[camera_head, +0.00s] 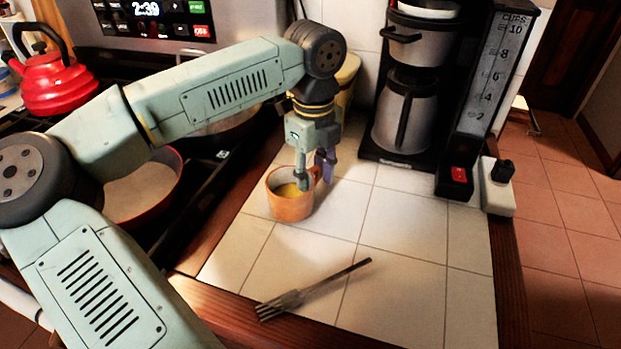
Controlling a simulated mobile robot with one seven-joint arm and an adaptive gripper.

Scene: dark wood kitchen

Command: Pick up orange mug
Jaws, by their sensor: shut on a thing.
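The orange mug (289,205) stands upright, or nearly so, at the left part of the white tiled counter in the head view. Its inside looks yellow, and its handle is at the upper right side. My gripper (313,181) points down at the mug's right side. Its fingers are shut on the mug at the rim and handle side, with one finger over the opening and one outside. I cannot tell whether the mug's base touches the tiles.
A coffee maker (405,120) stands at the back right. A red kettle (58,83) and a red-rimmed pan (145,187) are on the stove at left. The tiles (405,225) right of the mug are clear.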

